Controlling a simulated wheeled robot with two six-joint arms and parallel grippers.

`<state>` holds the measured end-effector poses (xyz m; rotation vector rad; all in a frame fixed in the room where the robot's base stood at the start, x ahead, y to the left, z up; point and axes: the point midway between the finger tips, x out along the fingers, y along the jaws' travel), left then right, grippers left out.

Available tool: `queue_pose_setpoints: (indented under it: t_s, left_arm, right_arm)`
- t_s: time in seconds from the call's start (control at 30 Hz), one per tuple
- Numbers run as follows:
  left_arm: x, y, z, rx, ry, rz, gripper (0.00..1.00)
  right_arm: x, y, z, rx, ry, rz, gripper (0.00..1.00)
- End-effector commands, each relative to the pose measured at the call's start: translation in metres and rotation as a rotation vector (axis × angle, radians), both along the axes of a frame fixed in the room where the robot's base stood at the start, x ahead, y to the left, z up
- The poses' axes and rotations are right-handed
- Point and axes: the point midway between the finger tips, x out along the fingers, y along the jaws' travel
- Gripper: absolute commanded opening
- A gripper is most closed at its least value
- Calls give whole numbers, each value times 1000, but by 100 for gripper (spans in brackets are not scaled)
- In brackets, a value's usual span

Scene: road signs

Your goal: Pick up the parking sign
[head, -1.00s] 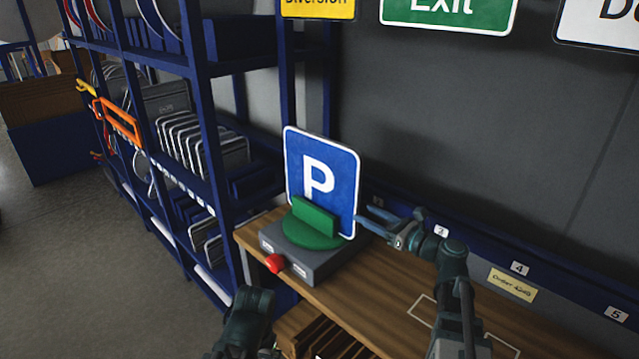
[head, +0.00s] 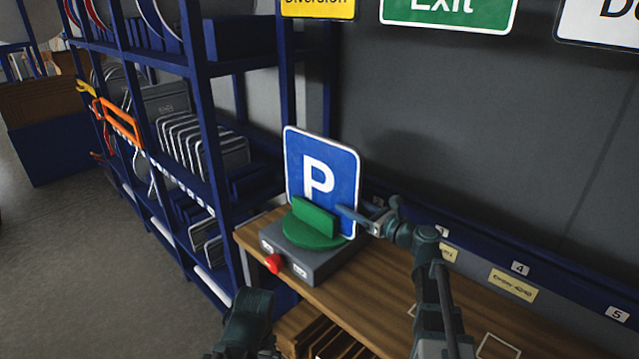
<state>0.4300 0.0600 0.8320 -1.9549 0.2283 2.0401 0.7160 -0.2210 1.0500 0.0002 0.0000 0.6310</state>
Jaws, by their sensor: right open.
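The parking sign (head: 318,165) is a blue square plate with a white P and a white border. It stands upright behind a green block on a round green plate (head: 312,238), on a grey box (head: 308,262) with a red button. My right gripper (head: 352,214) is open at the sign's lower right edge, with a finger in front of its face; I cannot tell whether it touches. My left arm (head: 248,325) shows at the bottom, but its gripper fingers are not visible.
The grey box sits at the left end of a wooden bench (head: 385,285). A blue shelf rack (head: 215,150) with stacked plates stands close on the left. A dark wall with hung signs, including a green Exit sign (head: 448,14), is behind. A numbered blue rail (head: 480,250) runs along the bench back.

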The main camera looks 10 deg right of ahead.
Motion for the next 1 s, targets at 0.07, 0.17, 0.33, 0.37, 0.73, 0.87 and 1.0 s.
queue_pose_setpoints:
  t_s: [0.07,0.17,0.33,0.37,0.73,0.87,1.0]
  left_arm:
    - [0,0,0,0,0,0,96]
    - [0,0,0,0,0,0,96]
    - [0,0,0,0,0,0,96]
    - [0,0,0,0,0,0,96]
    - [0,0,0,0,0,0,96]
    - [0,0,0,0,0,0,96]
    - [0,0,0,0,0,0,96]
  right_arm:
    - [0,0,0,0,0,0,51]
    - [0,0,0,0,0,0,33]
    - [0,0,0,0,0,0,3]
    - [0,0,0,0,0,0,0]
    - [0,0,0,0,0,0,0]
    - [0,0,0,0,0,0,0]
    - [0,0,0,0,0,0,0]
